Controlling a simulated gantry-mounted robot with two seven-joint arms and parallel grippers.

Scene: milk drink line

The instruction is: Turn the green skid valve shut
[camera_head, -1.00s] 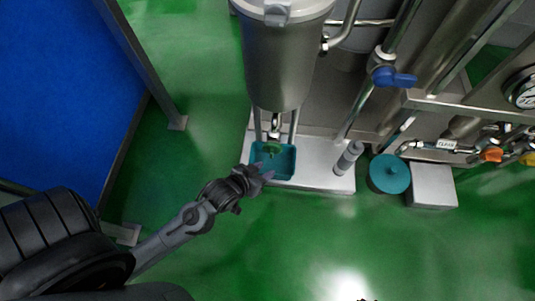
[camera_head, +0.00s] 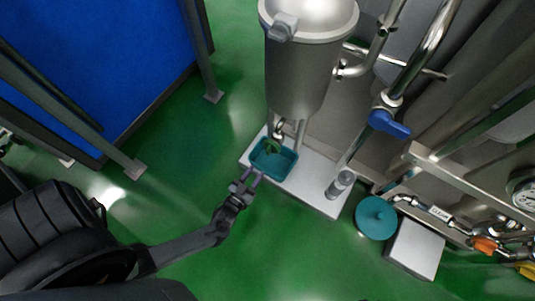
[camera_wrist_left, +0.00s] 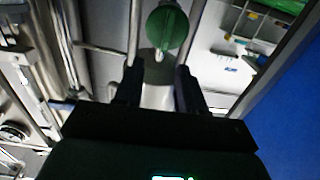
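The green skid valve (camera_head: 273,147) is under the grey tank, over a teal tray, and is small in the head view. In the left wrist view its rounded green handle (camera_wrist_left: 168,29) is just beyond the fingertips, near the top centre. My left gripper (camera_head: 249,182) is at the near left edge of the tray, apart from the valve. In the left wrist view its two dark fingers (camera_wrist_left: 158,80) are spread, with nothing held between them. My right gripper is in neither current view.
The teal tray (camera_head: 267,172) sits on a pale base plate (camera_head: 309,190). The steel tank (camera_head: 300,75) stands above. A blue-handled valve (camera_head: 388,123) and a teal round container (camera_head: 376,218) are to the right. Green floor is clear in front.

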